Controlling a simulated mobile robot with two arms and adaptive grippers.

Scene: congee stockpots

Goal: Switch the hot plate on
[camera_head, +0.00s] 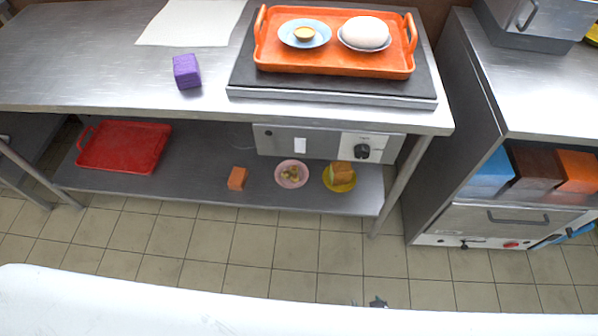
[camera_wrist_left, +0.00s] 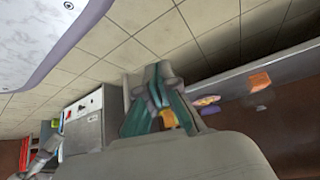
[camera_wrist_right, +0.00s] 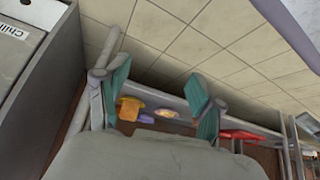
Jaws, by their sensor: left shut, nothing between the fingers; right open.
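The hot plate (camera_head: 330,92) is a dark slab on the steel table, with an orange tray (camera_head: 335,68) on top. Below the tabletop is a grey control panel with a white section (camera_head: 384,147) bearing a black round knob (camera_head: 362,151). The knob's setting is too small to read. My right gripper (camera_head: 378,302) shows only as a small dark tip at the bottom of the head view, apart from the panel; in the right wrist view (camera_wrist_right: 158,72) its teal fingers are spread and empty. My left gripper (camera_wrist_left: 157,75) is shut and empty in the left wrist view.
The lower shelf (camera_head: 210,165) holds a red tray (camera_head: 125,148), an orange block (camera_head: 237,178), a pink plate (camera_head: 291,174) and a yellow plate (camera_head: 339,187). A purple block (camera_head: 187,71) is on the table. A steel cabinet (camera_head: 450,130) stands at the right. Tiled floor before the table is clear.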

